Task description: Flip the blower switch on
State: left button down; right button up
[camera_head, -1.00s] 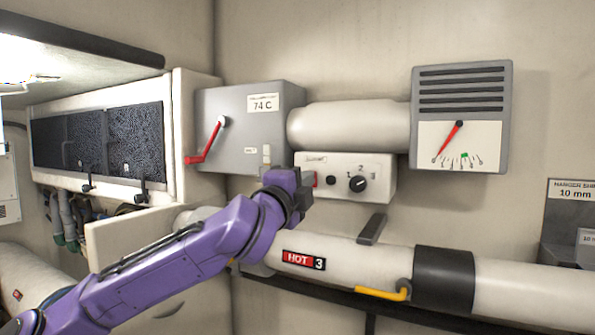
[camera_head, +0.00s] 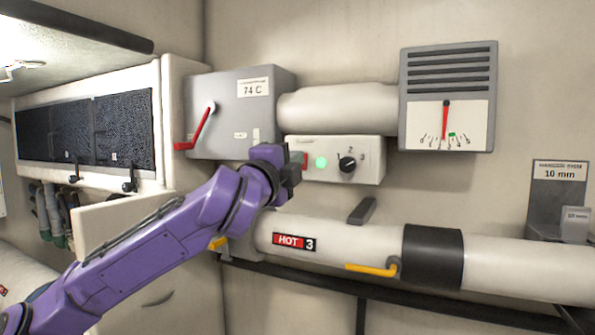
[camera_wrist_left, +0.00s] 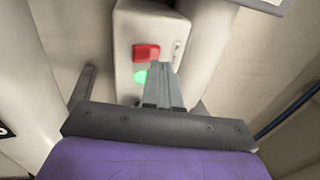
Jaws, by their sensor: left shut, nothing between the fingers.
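The white blower control box (camera_head: 335,172) is on the wall. The switch shows clearly in the left wrist view (camera_wrist_left: 146,52). Beside it a round lamp (camera_head: 322,162) glows green, and it also shows in the wrist view (camera_wrist_left: 140,78). A black dial knob (camera_head: 347,164) is to its right. My left gripper (camera_wrist_left: 160,68) is shut and empty, its fingertips close to the red switch. I cannot tell whether they touch it. My right gripper is not in view.
A grey vented gauge (camera_head: 449,98) has its red needle pointing down, near a green mark. A grey box with a red lever (camera_head: 196,132) is up left. Below runs a white pipe marked HOT 3 (camera_head: 350,248), with a yellow-handled valve (camera_head: 372,269).

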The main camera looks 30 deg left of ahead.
pick_arm(q)
jog(key=s+r+b, duration=0.2)
jog(key=s+b, duration=0.3)
jog(key=s, duration=0.7)
jog(key=shift+d+r, duration=0.25)
jog(key=shift+d, duration=0.1)
jog(key=shift+w, duration=0.15)
